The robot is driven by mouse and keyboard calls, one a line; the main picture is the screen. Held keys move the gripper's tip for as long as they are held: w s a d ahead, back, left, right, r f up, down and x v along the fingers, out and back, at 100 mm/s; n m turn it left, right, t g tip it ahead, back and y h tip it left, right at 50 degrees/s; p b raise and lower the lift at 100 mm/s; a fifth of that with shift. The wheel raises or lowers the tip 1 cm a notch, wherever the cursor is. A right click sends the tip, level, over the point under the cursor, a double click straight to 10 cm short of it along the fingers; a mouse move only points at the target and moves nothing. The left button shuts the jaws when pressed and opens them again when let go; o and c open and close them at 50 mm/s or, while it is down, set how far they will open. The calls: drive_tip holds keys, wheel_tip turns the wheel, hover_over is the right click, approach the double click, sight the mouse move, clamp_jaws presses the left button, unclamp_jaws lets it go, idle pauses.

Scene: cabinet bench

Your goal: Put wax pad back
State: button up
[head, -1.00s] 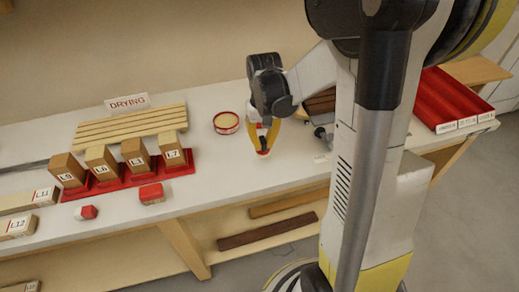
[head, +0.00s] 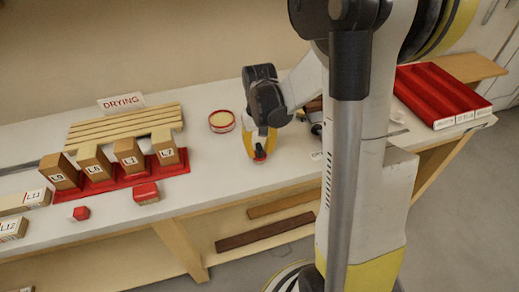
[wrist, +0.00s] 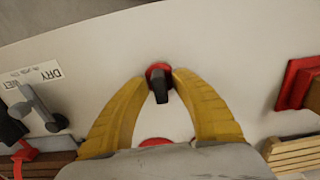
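The wax pad looks like a small red pad with a dark knob (wrist: 158,82). It shows between my fingertips in the wrist view, and as a small red spot (head: 260,157) under the fingertips in the head view. My gripper (head: 257,150) has its yellow fingers closing in on both sides of the pad and appears shut on it, low over the white bench top. A round tin with a red rim and pale yellow inside (head: 222,121) stands behind and left of my gripper. In the wrist view only part of its red rim (wrist: 154,142) shows beside my palm.
Labelled wooden blocks (head: 128,154) stand in a red rack to the left, before a slatted drying rack (head: 125,125). A red block (head: 146,193) and a small red piece (head: 81,213) lie in front. A red compartment tray (head: 440,92) is at right.

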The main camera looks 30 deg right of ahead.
sight(260, 147)
wheel_tip(260, 147, up, 11)
drive_tip(key=p, duration=0.4)
drive_tip(key=shift+r, duration=0.15)
drive_tip(key=s+a+r+n+t, duration=0.3)
drive_tip(key=s+a+r+t, duration=0.4)
drive_tip(key=s+a, duration=0.3)
drive_tip(key=a+r, duration=0.1)
drive_tip(key=a, duration=0.2)
drive_tip(key=shift+s+a+r, duration=0.2)
drive_tip(key=shift+s+a, duration=0.05)
drive_tip(key=shift+s, duration=0.1)
